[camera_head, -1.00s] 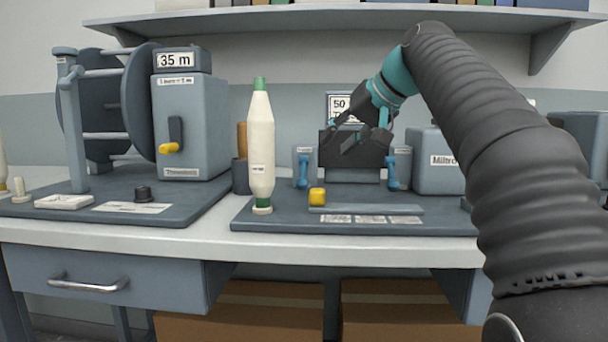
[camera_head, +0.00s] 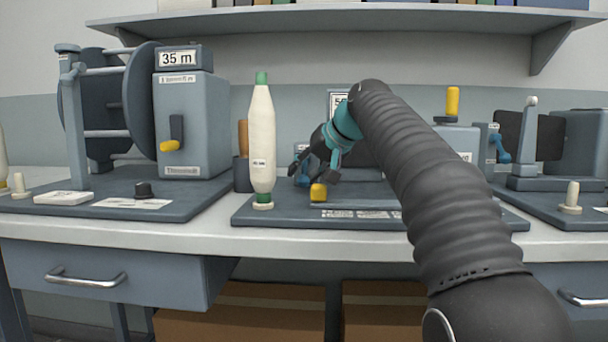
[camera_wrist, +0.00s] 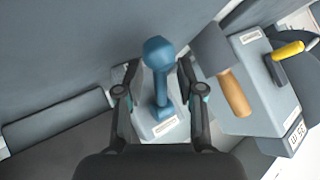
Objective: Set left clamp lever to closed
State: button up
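The left clamp lever is blue with a rounded knob, and it shows in the wrist view (camera_wrist: 160,75), standing out from a pale labelled base (camera_wrist: 162,127). My gripper (camera_head: 314,174) is at the left clamp in the head view, above and behind the yellow knob (camera_head: 318,192). In the wrist view my gripper's two dark fingers are apart, one on each side of the lever, with visible gaps. The lever is mostly hidden behind my gripper in the head view.
A white bobbin (camera_head: 262,145) with green ends stands just left of my gripper. Behind it a wooden rod (camera_head: 242,137) rises from a dark cup (camera_head: 241,176). A grey box with a yellow crank (camera_head: 170,146) is further left. A shelf (camera_head: 330,20) runs above.

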jog(key=shift+w+a+f, duration=0.1)
grip_shut()
jog(key=shift+p, duration=0.3)
